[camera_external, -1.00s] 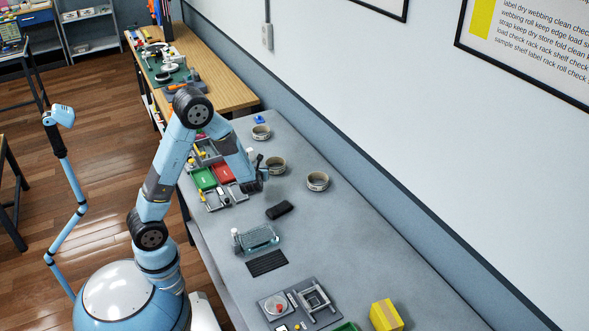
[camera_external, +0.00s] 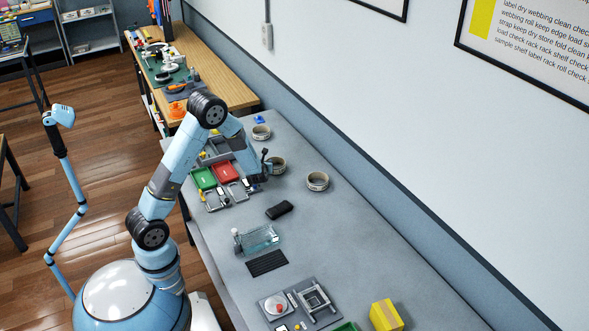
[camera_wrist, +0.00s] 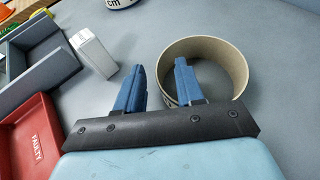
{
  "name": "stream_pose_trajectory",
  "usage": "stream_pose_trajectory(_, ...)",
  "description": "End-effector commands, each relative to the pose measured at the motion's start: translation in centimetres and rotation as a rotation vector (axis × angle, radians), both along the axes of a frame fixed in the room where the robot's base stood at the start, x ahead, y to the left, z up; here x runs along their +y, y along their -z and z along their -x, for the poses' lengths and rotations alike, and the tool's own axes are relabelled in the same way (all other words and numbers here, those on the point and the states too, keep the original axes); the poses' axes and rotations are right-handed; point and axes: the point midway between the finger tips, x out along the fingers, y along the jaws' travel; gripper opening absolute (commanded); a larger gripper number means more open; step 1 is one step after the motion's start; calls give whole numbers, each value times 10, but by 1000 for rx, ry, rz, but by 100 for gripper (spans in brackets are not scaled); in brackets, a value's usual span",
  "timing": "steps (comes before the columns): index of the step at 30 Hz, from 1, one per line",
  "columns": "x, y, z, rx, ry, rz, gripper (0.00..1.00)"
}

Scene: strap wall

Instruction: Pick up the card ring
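A beige card ring with dark print stands in the wrist view (camera_wrist: 212,50) and, partly behind my gripper, in the external view (camera_external: 280,165). My gripper (camera_wrist: 158,75) is open, its two blue fingers apart and nothing held between them. In the wrist view the left finger lies outside the ring's left side, and the right finger overlaps its near left wall and opening. I cannot tell whether the fingers touch the ring or how high they are. Two similar rings stand on the bench, one behind (camera_external: 261,132) and one to the right (camera_external: 317,181).
A white-grey block (camera_wrist: 95,55) stands left of the fingers, near a grey divided tray (camera_wrist: 30,45) and a red tray (camera_wrist: 30,140) marked FAULTY. A black item (camera_external: 279,210) and a clear dispenser (camera_external: 258,239) lie nearer. The bench right of the rings is clear.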

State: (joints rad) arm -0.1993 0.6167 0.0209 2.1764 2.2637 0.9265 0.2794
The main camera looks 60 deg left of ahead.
Motion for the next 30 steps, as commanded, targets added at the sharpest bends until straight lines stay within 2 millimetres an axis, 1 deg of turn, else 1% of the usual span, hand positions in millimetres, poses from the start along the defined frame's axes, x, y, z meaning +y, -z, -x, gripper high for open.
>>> stream_pose_trajectory(1, 6, 3, -3, 0, -1, 0, 37)
stream_pose_trajectory(3, 9, 5, -6, 1, 0, -1, 37)
stream_pose_trajectory(10, 10, 5, -7, 0, 1, 0, 37)
stream_pose_trajectory(21, 10, 5, -7, 0, 1, 0, 2)
stream_pose_trajectory(22, 10, 5, -7, 0, 1, 0, 0)
stream_pose_trajectory(30, 10, 5, -7, 0, 1, 0, 0)
